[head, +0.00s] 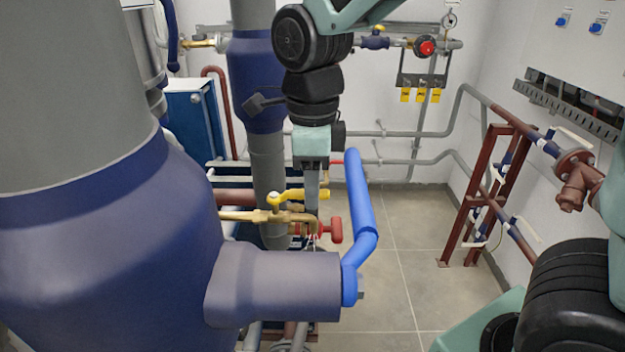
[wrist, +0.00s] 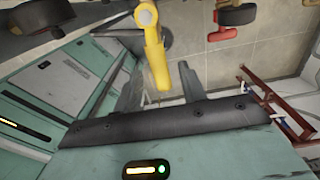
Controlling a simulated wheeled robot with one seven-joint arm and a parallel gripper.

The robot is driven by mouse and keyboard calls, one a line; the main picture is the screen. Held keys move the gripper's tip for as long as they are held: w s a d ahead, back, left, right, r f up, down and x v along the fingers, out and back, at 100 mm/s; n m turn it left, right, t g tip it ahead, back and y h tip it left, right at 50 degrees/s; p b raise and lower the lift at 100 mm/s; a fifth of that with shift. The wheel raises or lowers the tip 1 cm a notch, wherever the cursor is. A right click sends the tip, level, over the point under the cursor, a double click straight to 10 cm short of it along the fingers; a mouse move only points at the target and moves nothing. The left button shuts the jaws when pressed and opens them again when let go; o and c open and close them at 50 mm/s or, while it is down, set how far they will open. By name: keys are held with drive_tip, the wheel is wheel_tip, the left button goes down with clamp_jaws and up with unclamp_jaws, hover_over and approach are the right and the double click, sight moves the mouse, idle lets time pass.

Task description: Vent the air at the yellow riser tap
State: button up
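The yellow riser tap (head: 290,197) has a yellow lever on a brass pipe (head: 262,216), between the large blue-grey vessel and the blue-handled valve. Its lever points right in the head view, toward my gripper (head: 311,195). In the wrist view the yellow lever (wrist: 156,58) reaches down between the two fingers of my gripper (wrist: 160,76). The fingers are apart, with a visible gap on each side of the lever. They do not appear to press on it.
A long blue handle (head: 361,200) stands close to the right of my gripper. A red handle (head: 335,230) sits just below the yellow lever. The large vessel (head: 110,240) fills the left. The floor (head: 410,260) on the right is clear up to the red-brown frame (head: 480,200).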

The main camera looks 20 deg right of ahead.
drive_tip(key=shift+r, duration=0.1)
wheel_tip(320, 180, up, 17)
drive_tip(key=b, duration=0.3)
idle(0.4)
drive_tip(key=shift+r, duration=0.1)
